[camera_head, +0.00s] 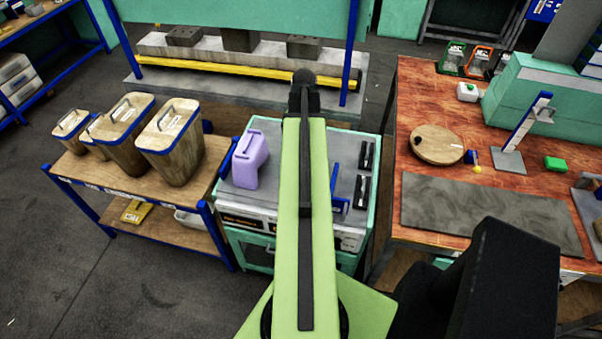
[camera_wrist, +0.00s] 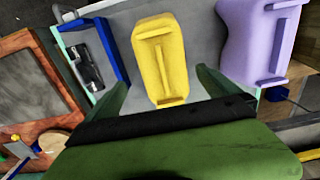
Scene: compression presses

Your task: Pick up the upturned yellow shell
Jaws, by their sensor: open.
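The yellow shell (camera_wrist: 160,52) lies on a grey top in the wrist view, with a raised bar along its upper face and a crosswise ridge at its near end. My gripper (camera_wrist: 160,80) is open, with one green finger on each side of the shell's near end. A gap shows between each finger and the shell; I cannot tell their height difference. In the head view the yellow shell is hidden, and my arm crosses in front of the cabinet top.
A purple shell (camera_head: 250,160) stands on the same cabinet top (camera_head: 282,150); it is also close to my right finger in the wrist view (camera_wrist: 258,45). A blue upright piece (camera_wrist: 110,50) and a black fitting (camera_wrist: 86,66) are at left there. A red-brown bench (camera_head: 440,250) stands right.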

